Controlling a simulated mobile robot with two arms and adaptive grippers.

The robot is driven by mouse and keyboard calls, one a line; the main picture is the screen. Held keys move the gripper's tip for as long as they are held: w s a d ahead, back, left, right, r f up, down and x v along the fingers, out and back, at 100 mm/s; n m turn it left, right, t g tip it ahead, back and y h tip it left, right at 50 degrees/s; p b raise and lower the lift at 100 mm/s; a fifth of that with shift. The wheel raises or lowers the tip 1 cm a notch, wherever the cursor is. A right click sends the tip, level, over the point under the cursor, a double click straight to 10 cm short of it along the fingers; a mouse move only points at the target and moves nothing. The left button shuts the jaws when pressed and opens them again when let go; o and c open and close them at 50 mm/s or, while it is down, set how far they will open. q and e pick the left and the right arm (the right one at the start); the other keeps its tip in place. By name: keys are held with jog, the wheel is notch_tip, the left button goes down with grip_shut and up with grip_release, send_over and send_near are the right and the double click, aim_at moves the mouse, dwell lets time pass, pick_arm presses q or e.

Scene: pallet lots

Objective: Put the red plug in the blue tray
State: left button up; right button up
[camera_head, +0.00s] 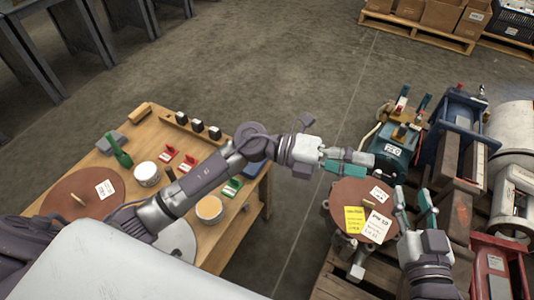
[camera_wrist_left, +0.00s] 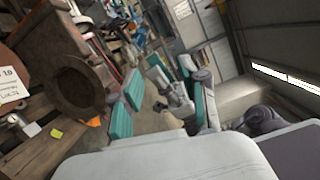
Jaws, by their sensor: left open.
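Two small red pieces (camera_head: 169,153) with pale marks, one of which may be the red plug, lie on the wooden table in the head view. A blue piece (camera_head: 256,171) at the table's right edge, partly behind my left arm, may be the blue tray. My left gripper (camera_head: 347,161) is open and empty, past the table's right edge and above the brown round lid; its teal fingers also show apart in the left wrist view (camera_wrist_left: 168,95). My right gripper (camera_head: 415,209) has its fingers apart, right of the lid, with nothing visible between them.
The wooden table (camera_head: 130,180) also holds a green-handled tool (camera_head: 118,150), white round containers (camera_head: 147,174), black blocks and a brown disc (camera_head: 82,195). Machines crowd the right.

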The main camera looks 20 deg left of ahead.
pick_arm(q)
jog(key=w+a+r+n+t+y, duration=0.15)
jog(key=a+r+n+t, duration=0.3)
jog(key=n+t, duration=0.55)
jog(key=a+r+n+t+y, duration=0.3)
jog(key=a+n+t, duration=0.2)
jog(key=n+t, duration=0.5)
jog(key=s+a+f+n+g+y, duration=0.4)
jog(key=a+f+n+y, duration=0.3)
jog(key=n, duration=0.7)
notch_tip(320, 180, down, 3)
jog(key=y, duration=0.3)
jog(key=shift+s+a+r+n+g, duration=0.15)
jog(key=shift+a+n+g, duration=0.15)
jog(key=shift+g, duration=0.1)
jog(key=shift+d, duration=0.1)
